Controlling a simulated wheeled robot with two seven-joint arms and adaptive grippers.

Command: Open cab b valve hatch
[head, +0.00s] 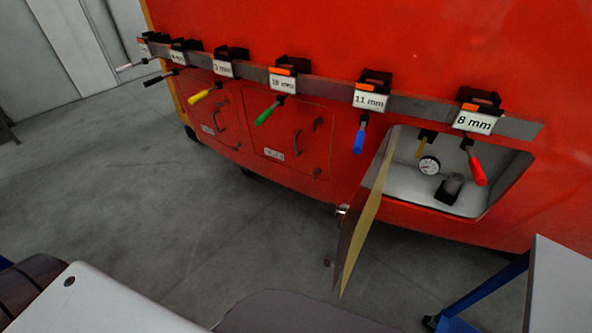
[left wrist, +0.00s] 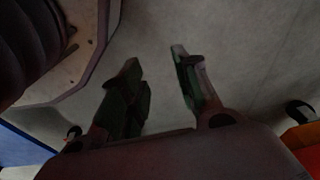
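In the head view, the red train nose has an open compartment (head: 462,200) at the right, with a gauge (head: 429,165) and a dark fitting inside. Its hatch door (head: 364,222) hangs swung outward at the compartment's left edge. Two closed hatches, a middle one (head: 290,140) and one farther left (head: 213,112), sit in the red wall; their labels are too small to read. My left gripper (left wrist: 160,88) shows in the left wrist view, its two fingers apart with only grey floor between them. Neither gripper shows in the head view.
A grey rail (head: 330,90) along the wall carries labelled holders with coloured-handled tools, including green (head: 268,113), blue (head: 359,140) and red (head: 477,170) handles. They hang in front of the hatches. A blue-legged table (head: 560,285) stands at lower right. The left floor is clear.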

